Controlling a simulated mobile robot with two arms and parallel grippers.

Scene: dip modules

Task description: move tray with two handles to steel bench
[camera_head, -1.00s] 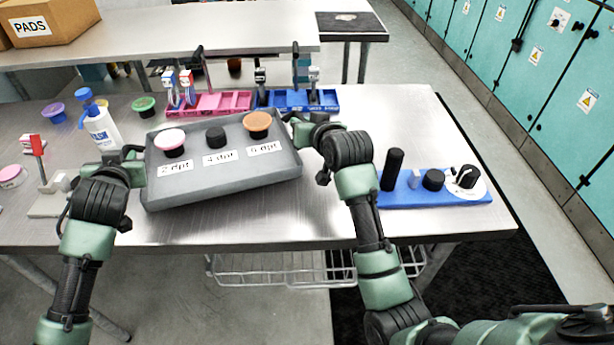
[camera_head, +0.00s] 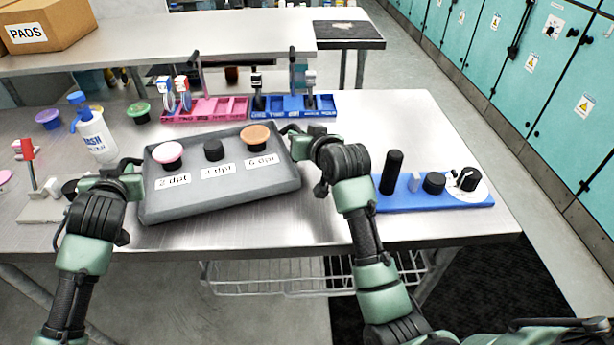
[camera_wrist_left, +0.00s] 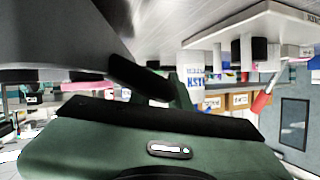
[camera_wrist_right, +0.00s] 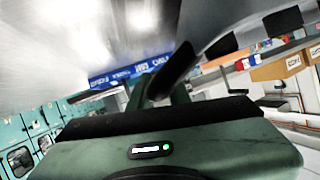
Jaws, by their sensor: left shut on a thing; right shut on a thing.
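The grey tray (camera_head: 222,199) is held between my two grippers over the front part of the steel bench (camera_head: 330,232). My left gripper (camera_head: 132,168) is shut on the tray's left handle. My right gripper (camera_head: 296,134) is shut on its right handle. The handles are mostly hidden by the fingers. The tray is slightly turned, right side farther back; I cannot tell whether its underside touches the bench.
Behind the tray stand a pink rack (camera_head: 205,109) and a blue rack (camera_head: 320,106). A wash bottle (camera_head: 97,137) and a stand with a red top (camera_head: 34,180) are at left. A blue base with black knobs (camera_head: 430,203) lies at right. Bare bench lies between tray and blue base.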

